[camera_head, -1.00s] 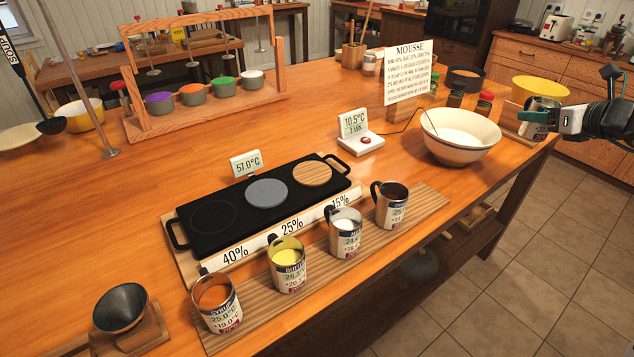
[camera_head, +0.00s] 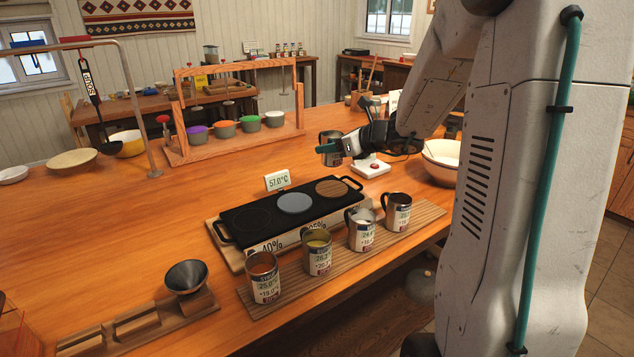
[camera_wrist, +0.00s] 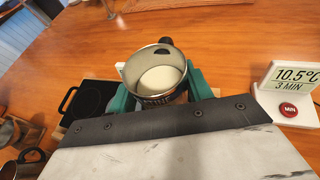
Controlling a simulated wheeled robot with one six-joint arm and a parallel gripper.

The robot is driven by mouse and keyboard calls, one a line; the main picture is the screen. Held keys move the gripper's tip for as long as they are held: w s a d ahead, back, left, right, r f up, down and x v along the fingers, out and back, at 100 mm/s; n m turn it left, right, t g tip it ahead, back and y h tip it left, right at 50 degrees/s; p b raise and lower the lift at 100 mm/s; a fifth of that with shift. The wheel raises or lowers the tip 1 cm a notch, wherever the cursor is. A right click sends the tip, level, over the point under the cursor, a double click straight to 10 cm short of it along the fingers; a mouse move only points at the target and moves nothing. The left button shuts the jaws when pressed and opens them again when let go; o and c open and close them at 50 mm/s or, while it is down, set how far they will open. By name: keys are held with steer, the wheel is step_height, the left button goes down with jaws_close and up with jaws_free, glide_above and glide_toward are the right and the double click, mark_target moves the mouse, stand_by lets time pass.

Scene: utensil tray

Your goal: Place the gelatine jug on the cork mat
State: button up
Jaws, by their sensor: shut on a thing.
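My gripper (camera_head: 328,148) is shut on a steel jug (camera_head: 330,157), held upright above the table behind the hot plate. The cork mat (camera_head: 332,188) looks to be the round tan disc at the right end of the black plate (camera_head: 262,205), below the jug in the head view. Nothing stands on it.
Several steel jugs, including an orange-filled one (camera_head: 264,280), stand on a striped board (camera_head: 428,212) in front of the plate. A temperature display (camera_head: 277,181) stands behind it. A timer (camera_head: 371,168) and a cream bowl (camera_head: 440,170) are to the right.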

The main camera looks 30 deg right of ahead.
step_height(320, 180, down, 8)
steer(key=shift+r, duration=0.25)
steer(key=shift+f, duration=0.1)
steer(key=o, duration=1.2)
